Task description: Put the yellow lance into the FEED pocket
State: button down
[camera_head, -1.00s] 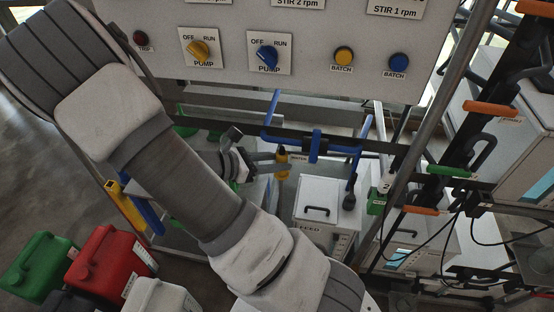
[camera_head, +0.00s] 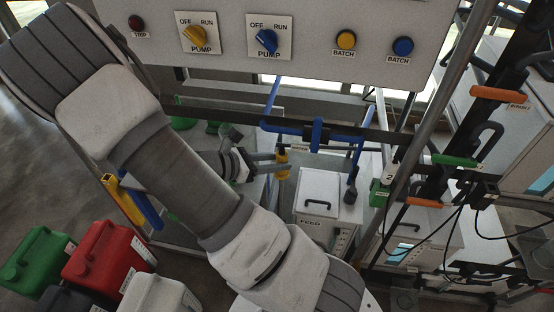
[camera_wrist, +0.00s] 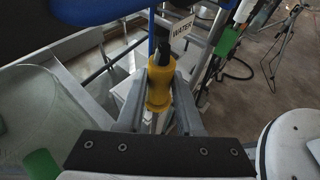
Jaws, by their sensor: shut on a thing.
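The yellow lance shows as a yellow grip (camera_head: 282,164) between my gripper's fingers in the head view. In the wrist view its yellow body (camera_wrist: 159,88) has a dark upper end beside a WATER tag (camera_wrist: 181,24). My gripper (camera_head: 284,163) is shut on it, with one finger (camera_wrist: 130,105) on each side. The lance's lower end is mostly hidden by the gripper. A white lidded box (camera_head: 318,192) marked FEED stands just right of and below the gripper in the head view. I cannot make out a pocket opening.
A control panel (camera_head: 300,62) stands above. Green (camera_head: 36,258) and red (camera_head: 103,251) canisters stand lower left. Cables hang at right.

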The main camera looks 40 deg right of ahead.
jog(key=b, duration=1)
send_over(281, 205)
jog(key=shift+f, duration=6.8)
jog(key=shift+w+a, duration=0.4)
jog(key=shift+a, duration=0.05)
jog(key=shift+p, duration=0.4)
